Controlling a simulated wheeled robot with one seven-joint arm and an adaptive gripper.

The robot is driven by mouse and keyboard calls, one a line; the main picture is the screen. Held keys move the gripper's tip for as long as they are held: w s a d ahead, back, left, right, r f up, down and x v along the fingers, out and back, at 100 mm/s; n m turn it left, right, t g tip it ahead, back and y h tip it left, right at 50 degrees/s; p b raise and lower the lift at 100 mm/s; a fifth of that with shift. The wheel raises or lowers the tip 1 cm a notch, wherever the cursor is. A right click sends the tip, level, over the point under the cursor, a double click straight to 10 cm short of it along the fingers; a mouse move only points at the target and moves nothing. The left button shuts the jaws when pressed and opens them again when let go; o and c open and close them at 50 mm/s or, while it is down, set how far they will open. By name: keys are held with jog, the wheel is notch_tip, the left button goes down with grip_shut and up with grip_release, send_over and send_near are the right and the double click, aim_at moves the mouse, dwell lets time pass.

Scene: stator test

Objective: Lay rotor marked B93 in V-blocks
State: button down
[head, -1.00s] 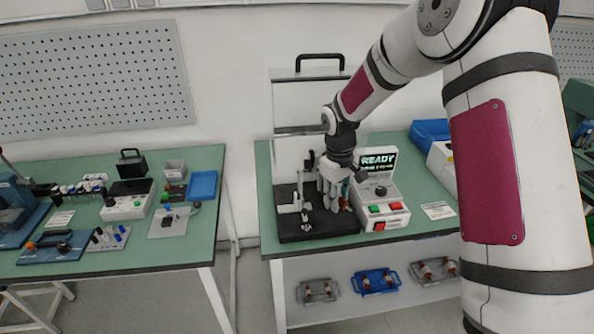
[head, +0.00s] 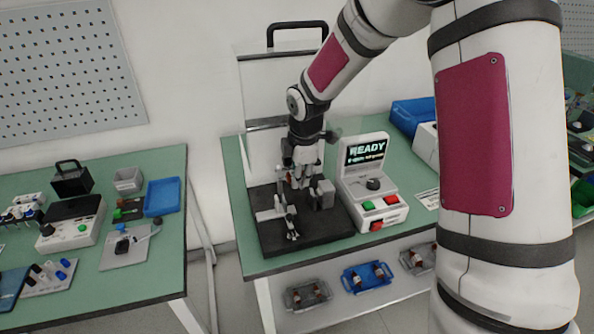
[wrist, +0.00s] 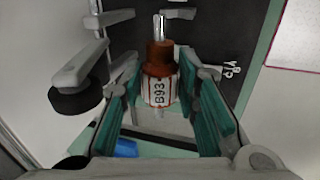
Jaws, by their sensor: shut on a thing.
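My gripper (head: 302,176) is over the back part of the black test base (head: 305,236), fingers pointing down. In the wrist view its teal-padded fingers (wrist: 160,100) are shut on the rotor (wrist: 159,92). Grey fixtures (head: 270,213) stand on the base at left, and a grey block (head: 323,193) stands right of the fingers. I cannot tell clearly which parts are the V-blocks.
The console (head: 371,183) with its READY screen and green and red buttons stands right of the base. A clear upright guard with a black handle (head: 297,27) rises behind. Trays with rotors (head: 368,275) are on the lower shelf. Another bench (head: 165,268) is at left.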

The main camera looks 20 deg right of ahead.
jog(key=shift+f+b, duration=1.65)
jog(key=shift+f, duration=0.85)
jog(key=shift+r, duration=0.15)
jog(key=shift+p, duration=0.3)
jog(key=shift+f+b, duration=0.6)
jog(key=shift+f, duration=0.65)
jog(key=c, duration=1.2)
grip_release()
jog(key=shift+o, duration=0.2)
